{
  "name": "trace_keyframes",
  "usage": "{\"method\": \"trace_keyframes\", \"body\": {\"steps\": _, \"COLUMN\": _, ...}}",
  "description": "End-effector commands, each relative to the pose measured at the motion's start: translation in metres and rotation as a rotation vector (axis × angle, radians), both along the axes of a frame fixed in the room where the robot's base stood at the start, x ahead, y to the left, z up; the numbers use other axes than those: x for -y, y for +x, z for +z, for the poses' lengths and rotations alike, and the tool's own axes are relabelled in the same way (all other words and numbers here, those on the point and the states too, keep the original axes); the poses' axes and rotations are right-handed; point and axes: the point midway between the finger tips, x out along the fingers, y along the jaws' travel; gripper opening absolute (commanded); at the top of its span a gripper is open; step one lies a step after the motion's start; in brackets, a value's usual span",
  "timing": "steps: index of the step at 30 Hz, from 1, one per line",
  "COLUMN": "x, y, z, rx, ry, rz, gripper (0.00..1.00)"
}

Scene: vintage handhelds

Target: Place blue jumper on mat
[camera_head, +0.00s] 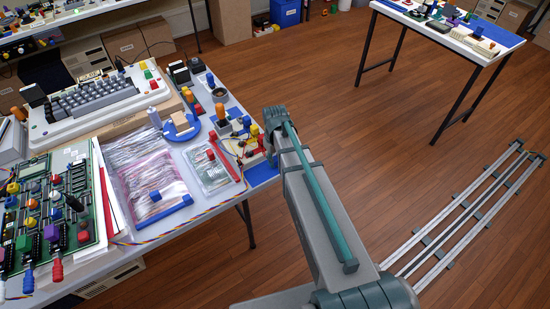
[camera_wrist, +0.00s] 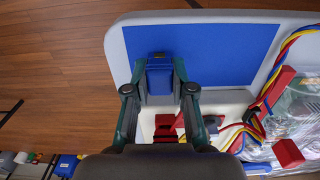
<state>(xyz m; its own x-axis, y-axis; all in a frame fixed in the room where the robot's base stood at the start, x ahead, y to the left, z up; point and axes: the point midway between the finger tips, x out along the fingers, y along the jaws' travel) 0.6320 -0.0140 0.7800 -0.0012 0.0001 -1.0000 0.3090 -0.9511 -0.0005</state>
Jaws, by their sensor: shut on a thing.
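My gripper (camera_wrist: 159,66) is shut on a blue jumper (camera_wrist: 160,81), a small block with a darker top edge, held between the two fingertips. The blue mat (camera_wrist: 222,50) is a flat rectangle at the table's end. In the wrist view the jumper overlaps the mat's near left edge; I cannot tell whether it touches the mat. In the head view only a part of the mat (camera_head: 262,174) shows, and my arm hides the gripper and the held jumper.
A pale board (camera_wrist: 152,118) with red parts and colored wires lies beside the mat. A red block (camera_wrist: 288,153) and a clear bag (camera_head: 208,165) are close by. The table edge borders the mat, with open floor beyond. Most of the mat is bare.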

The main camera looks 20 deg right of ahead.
Motion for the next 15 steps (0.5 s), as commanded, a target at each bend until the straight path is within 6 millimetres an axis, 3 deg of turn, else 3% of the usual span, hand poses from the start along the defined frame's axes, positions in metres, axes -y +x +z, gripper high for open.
{"method": "trace_keyframes", "body": {"steps": 11, "x": 0.0, "y": 0.0001, "z": -0.0047, "rx": 0.001, "ry": 0.0, "rz": 0.0, "gripper": 0.0}}
{"method": "trace_keyframes", "body": {"steps": 12, "x": 0.0, "y": 0.0001, "z": -0.0038, "rx": 0.001, "ry": 0.0, "rz": 0.0, "gripper": 0.29}}
{"method": "trace_keyframes", "body": {"steps": 15, "x": 0.0, "y": 0.0001, "z": -0.0035, "rx": 0.001, "ry": 0.0, "rz": 0.0, "gripper": 0.45}}
